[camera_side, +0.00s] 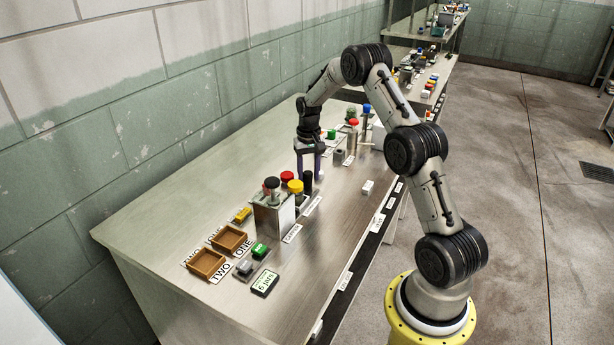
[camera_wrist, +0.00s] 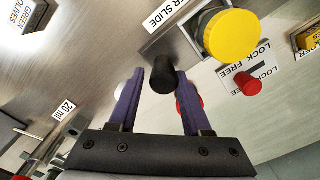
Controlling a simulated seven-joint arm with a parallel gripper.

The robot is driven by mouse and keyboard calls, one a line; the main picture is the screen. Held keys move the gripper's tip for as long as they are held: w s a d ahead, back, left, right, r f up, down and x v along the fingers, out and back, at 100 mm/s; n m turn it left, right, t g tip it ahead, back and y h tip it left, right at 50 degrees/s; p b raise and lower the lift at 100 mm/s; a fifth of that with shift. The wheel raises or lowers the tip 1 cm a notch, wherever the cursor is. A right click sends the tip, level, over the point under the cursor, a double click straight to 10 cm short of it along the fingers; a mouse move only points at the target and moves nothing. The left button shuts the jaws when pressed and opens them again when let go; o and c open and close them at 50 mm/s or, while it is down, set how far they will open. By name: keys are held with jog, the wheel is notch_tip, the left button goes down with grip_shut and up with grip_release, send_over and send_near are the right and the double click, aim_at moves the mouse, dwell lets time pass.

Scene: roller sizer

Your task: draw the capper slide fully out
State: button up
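A black cylindrical handle (camera_wrist: 162,76) stands by a label ending in "R SLIDE" (camera_wrist: 168,14) in the wrist view; I take it as the capper slide's handle. In the side view the black handle (camera_side: 307,183) stands upright beside a metal box. My gripper (camera_side: 308,172) points down over it. In the wrist view my gripper's purple fingers (camera_wrist: 158,74) are apart, one on each side of the handle. A gap shows on the left; whether the right finger touches cannot be told. The slide's body is mostly hidden.
A large yellow knob (camera_wrist: 231,34) and a red knob (camera_wrist: 248,84) stand close by. The metal box (camera_side: 272,215) carries knobs. Wooden trays (camera_side: 207,263) lie at the near left. A white block (camera_side: 367,187) is near the front edge. Bare bench lies in front of the handle.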

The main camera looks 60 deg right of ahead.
jog(key=o, duration=0.3)
notch_tip(320, 180, up, 14)
dwell(0.6)
